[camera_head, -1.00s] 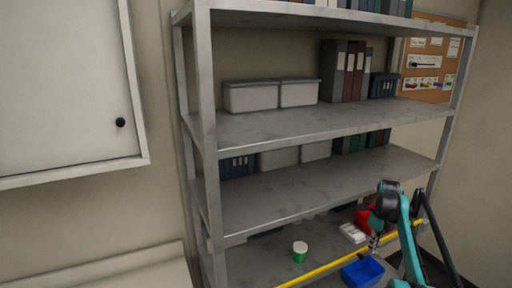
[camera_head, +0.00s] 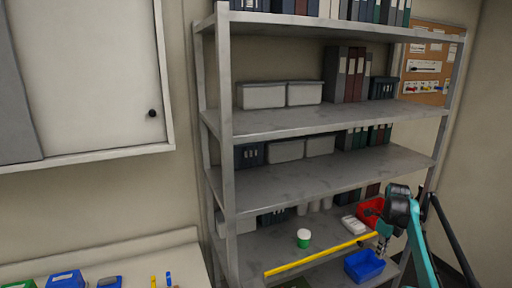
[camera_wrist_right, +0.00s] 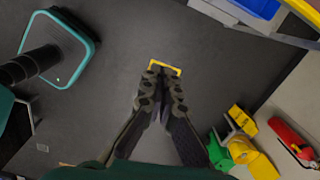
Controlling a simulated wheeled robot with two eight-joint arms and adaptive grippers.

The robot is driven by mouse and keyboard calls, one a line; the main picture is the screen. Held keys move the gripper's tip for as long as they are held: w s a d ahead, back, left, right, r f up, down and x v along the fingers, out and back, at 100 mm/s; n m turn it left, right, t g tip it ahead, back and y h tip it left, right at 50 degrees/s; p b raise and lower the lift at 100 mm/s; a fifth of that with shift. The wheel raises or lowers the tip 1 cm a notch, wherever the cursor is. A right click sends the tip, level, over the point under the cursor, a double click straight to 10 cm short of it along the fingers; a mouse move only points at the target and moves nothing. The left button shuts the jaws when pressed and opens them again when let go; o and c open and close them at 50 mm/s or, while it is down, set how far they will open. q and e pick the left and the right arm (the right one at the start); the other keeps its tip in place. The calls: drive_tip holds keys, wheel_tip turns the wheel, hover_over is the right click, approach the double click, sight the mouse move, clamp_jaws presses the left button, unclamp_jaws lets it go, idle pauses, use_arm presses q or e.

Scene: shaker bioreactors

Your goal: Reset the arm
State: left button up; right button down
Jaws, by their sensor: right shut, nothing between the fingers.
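My right arm comes in at the lower right of the head view, teal and black. My right gripper (camera_head: 381,248) hangs down in front of the lower shelf, close to the blue bin (camera_head: 364,266). In the right wrist view the two dark fingers of the right gripper (camera_wrist_right: 163,72) are together, empty, above dark grey floor. My left gripper is not in the head view.
A metal shelving unit (camera_head: 300,187) holds grey boxes, binders, a green-and-white tub (camera_head: 303,238) and a red bin (camera_head: 370,212). A yellow bar (camera_head: 320,254) runs along the lower shelf. A counter (camera_head: 110,262) with small blue items stands at lower left.

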drive_tip(key=s+a+r+n+t+b, duration=0.2)
drive_tip(key=s+a+r+n+b, duration=0.1)
drive_tip(key=s+a+n, duration=0.55)
drive_tip(key=s+a+r+n+t+b, duration=0.2)
drive_tip(key=s+a+r+n+b, duration=0.1)
drive_tip(key=s+a+n, duration=0.5)
use_arm(q)
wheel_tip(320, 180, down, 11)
drive_tip(key=b, duration=0.4)
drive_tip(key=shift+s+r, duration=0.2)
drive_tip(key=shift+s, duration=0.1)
use_arm(e)
drive_tip(key=s+a+f+n+t, duration=0.1)
drive_tip(key=s+a+f+n, duration=0.4)
drive_tip(key=s, duration=0.4)
drive_tip(key=s+a+f+n+t, duration=0.1)
drive_tip(key=s+a+f+n, duration=0.4)
drive_tip(key=s+f+n, duration=0.3)
drive_tip(key=s+f, duration=0.1)
drive_tip(key=s, duration=0.1)
drive_tip(key=shift+s+a+f+t, duration=0.2)
drive_tip(key=shift+s+a+t, duration=0.05)
drive_tip(key=shift+s+t, duration=0.05)
